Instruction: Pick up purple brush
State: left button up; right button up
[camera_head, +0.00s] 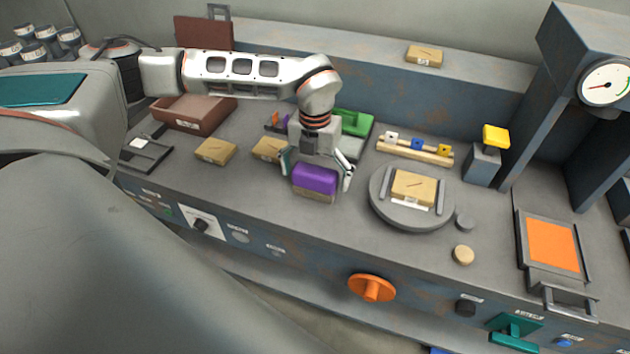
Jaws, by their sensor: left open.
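The purple brush (315,178) is a purple block with a tan lower part. It stands on the grey bench near the middle of the head view. My left gripper (318,174) is open, pointing down, with one finger on each side of the brush. The right finger is beside the brush's right end and the left finger is near its left end. I cannot tell whether either finger touches it. My right gripper is not in view.
Tan blocks (216,151) lie to the left. A green box (352,122) is behind the gripper. A round turntable (412,217) holding a tan block is to the right. An orange handwheel (371,288) is on the front panel. A dark press column (545,95) rises at right.

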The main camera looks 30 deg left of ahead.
pick_arm(q)
jog(key=c, duration=1.3)
jog(key=shift+r, duration=0.1)
notch_tip(320, 180, up, 20)
jog(key=shift+f+p, duration=0.1)
jog(key=shift+p, duration=0.2)
jog(key=o, duration=0.4)
jog(key=shift+c, duration=0.8)
